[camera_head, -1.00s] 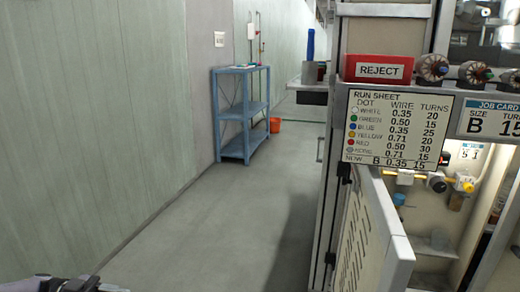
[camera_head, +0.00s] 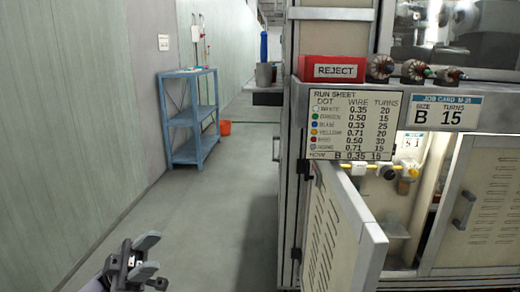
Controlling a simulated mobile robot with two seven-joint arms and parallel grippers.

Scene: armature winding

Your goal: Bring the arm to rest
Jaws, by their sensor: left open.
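My left gripper (camera_head: 148,256) is at the bottom left of the head view, over the grey floor. Its two grey fingers are apart, with nothing between them. It is well away from the machine cabinet (camera_head: 296,190) on the right. My right gripper is not in view.
The cabinet's left door (camera_head: 345,228) stands open toward me; its right door (camera_head: 470,205) also shows. A red REJECT bin (camera_head: 335,69) and several wound armatures (camera_head: 416,70) sit on top. A blue shelf (camera_head: 190,118) and orange bucket (camera_head: 225,127) stand by the left wall. The aisle floor is clear.

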